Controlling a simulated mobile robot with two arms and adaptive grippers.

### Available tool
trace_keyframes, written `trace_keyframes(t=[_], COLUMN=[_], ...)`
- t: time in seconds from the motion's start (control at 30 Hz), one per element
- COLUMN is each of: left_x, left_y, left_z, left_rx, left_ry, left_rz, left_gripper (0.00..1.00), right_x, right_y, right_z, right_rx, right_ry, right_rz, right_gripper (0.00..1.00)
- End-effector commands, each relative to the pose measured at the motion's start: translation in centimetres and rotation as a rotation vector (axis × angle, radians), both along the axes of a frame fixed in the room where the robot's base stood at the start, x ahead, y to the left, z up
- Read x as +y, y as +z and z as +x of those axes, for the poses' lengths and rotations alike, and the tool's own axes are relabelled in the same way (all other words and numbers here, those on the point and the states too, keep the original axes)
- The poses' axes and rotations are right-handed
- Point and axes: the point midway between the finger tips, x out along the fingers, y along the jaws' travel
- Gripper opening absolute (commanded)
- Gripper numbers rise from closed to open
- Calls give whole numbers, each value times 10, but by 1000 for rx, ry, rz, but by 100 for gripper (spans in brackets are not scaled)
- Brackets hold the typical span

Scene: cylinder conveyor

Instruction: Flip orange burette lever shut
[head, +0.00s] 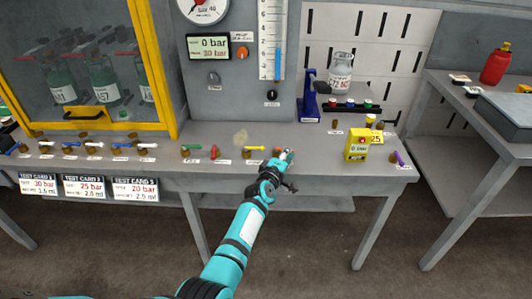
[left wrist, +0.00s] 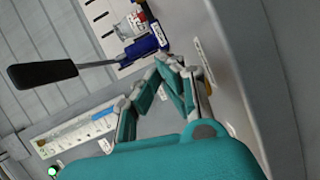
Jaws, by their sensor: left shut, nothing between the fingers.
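A small orange-yellow lever (head: 255,148) lies near the front edge of the bench, in the row of small coloured levers. I take it for the orange burette lever, but cannot be sure. My left gripper (head: 287,153) is just to the right of that lever, low over the bench. Its fingers also show in the left wrist view (left wrist: 178,62); they are shut and hold nothing. An orange-brown piece (head: 276,149) shows beside the fingers, partly hidden. The lever cannot be made out in the left wrist view. My right gripper is in neither view.
A blue device (head: 310,105) stands behind the gripper; its long black handle (left wrist: 45,73) shows in the left wrist view. A yellow box (head: 357,146) stands to the right. A red lever (head: 213,152) and a green lever (head: 192,147) lie to the left. A gauge panel (head: 235,100) rises behind.

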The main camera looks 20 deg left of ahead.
Motion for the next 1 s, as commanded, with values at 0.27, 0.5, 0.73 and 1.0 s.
trace_keyframes(t=[0.27, 0.5, 0.73, 1.0], left_x=[0, 0, 0, 0], left_y=[0, 0, 0, 0], left_z=[0, 0, 0, 0], left_rx=[0, 0, 0, 0], left_ry=[-2, -2, -1, -1], left_rz=[0, 0, 0, 0], left_gripper=[0, 0, 0, 0], right_x=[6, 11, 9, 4], right_y=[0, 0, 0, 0], right_z=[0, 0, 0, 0], right_rx=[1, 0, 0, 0], right_ry=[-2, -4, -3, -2], right_rz=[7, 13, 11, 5], right_gripper=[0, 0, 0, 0])
